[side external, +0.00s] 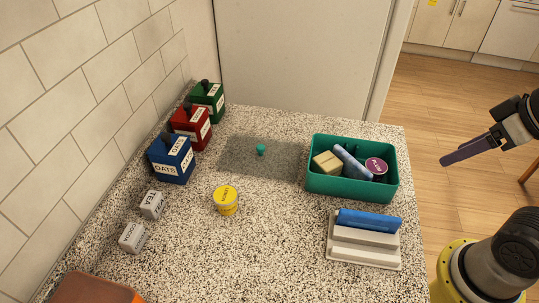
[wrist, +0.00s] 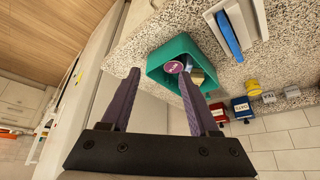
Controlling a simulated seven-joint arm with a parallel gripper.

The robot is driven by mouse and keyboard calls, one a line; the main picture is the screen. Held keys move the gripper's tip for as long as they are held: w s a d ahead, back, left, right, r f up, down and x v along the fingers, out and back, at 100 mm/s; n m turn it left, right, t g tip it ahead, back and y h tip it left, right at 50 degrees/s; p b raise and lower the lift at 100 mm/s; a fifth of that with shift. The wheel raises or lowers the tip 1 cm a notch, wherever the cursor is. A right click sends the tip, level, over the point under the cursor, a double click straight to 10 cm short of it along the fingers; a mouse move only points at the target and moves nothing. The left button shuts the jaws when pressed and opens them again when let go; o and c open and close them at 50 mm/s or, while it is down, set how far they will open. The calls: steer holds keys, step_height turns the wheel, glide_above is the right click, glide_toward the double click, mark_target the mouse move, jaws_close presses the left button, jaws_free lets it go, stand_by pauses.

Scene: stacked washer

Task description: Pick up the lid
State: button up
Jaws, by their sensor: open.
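The lid (side external: 240,168) appears as a dark see-through rectangular sheet with a small teal knob (side external: 261,150). It lies flat on the speckled counter, toward the back, left of the teal bin (side external: 350,190). I cannot make out the lid in the wrist view. My gripper (side external: 443,161) is at the right in the side view, beyond the counter's right edge and well apart from the lid. In the wrist view its two purple fingers (wrist: 160,75) are spread with nothing between them.
The teal bin holds a tan block, a blue-grey item and a purple-topped can. A white rack with a blue piece (side external: 365,240) stands in front of it. A yellow can (side external: 226,200), labelled canisters (side external: 170,160) and small grey boxes (side external: 152,204) stand left.

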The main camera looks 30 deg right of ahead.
steer(key=w+a+r+m+g+y, duration=0.1)
steer(key=w+a+r+m, duration=0.2)
steer(key=w+r+m, duration=0.45)
steer(key=w+a+r+m+g, duration=0.1)
steer(key=w+a+r+m, duration=0.1)
steer(key=w+r+m, duration=0.55)
steer(key=m+g, duration=0.3)
steer(key=m, duration=0.2)
glide_above(261, 147)
steer(key=f, duration=2.1)
steer(key=shift+s+d+f, duration=0.15)
steer(key=shift+d+f, duration=0.05)
steer(key=shift+f, duration=0.2)
steer(key=shift+w+a+f, duration=0.1)
steer(key=shift+f, duration=1.5)
steer(key=shift+w+f, duration=0.1)
steer(key=shift+f, duration=1.5)
